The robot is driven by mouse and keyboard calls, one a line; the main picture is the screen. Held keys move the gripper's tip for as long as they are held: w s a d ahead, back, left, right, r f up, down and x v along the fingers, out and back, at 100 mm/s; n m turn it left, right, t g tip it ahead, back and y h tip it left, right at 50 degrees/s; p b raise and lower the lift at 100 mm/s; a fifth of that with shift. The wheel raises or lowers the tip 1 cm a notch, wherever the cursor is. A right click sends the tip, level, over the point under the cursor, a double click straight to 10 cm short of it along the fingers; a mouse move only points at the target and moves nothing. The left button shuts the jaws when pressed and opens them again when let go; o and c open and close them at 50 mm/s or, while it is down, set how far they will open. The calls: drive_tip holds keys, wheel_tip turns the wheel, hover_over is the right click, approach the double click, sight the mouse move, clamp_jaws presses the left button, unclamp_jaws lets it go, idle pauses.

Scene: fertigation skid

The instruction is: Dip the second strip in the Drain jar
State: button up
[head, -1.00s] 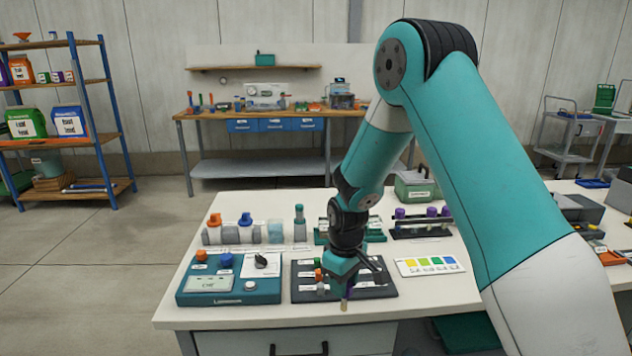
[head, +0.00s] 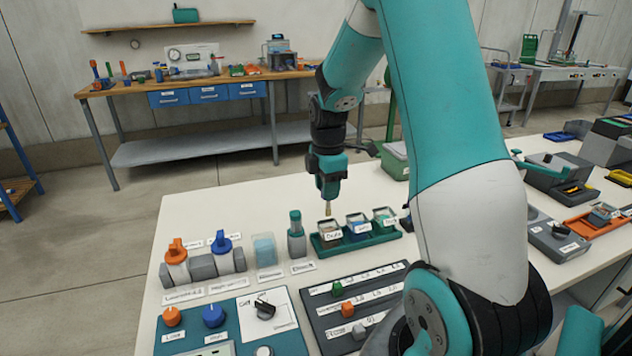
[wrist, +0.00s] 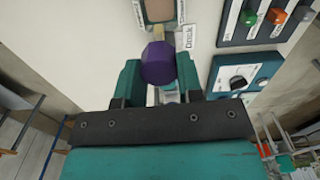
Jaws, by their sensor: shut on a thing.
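My gripper (head: 328,188) is shut on a strip with a purple grip (wrist: 158,62), which sits between the two green fingers in the wrist view. The strip's pale lower end (head: 327,208) points down from the fingers in the head view. It is close over the left jar (head: 328,237) of three in a green tray (head: 360,241). That jar has brownish content and a label that seems to read Drain. The wrist view shows the brownish jar (wrist: 157,10) just beyond the strip end. I cannot tell whether the tip is inside the rim.
A blue-content jar (head: 358,229) and a greenish one (head: 384,217) stand right of it in the tray. A grey bottle with a green top (head: 296,235) stands close on the left. A dark board (head: 322,312) with coloured knobs lies in front. My arm hides the table's right middle.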

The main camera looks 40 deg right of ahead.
sight(328, 214)
drive_tip(key=shift+s+d+f+b, duration=0.1)
drive_tip(key=shift+f+b, duration=1.05)
drive_tip(key=shift+f, duration=0.2)
drive_tip(key=shift+f+b, duration=1.35)
drive_tip(key=shift+f, duration=1.35)
wheel_tip(328, 214, up, 9)
drive_tip(key=p, duration=0.7)
drive_tip(key=shift+f+p, duration=0.15)
drive_tip(key=shift+p, duration=0.25)
drive_tip(key=shift+f, duration=0.1)
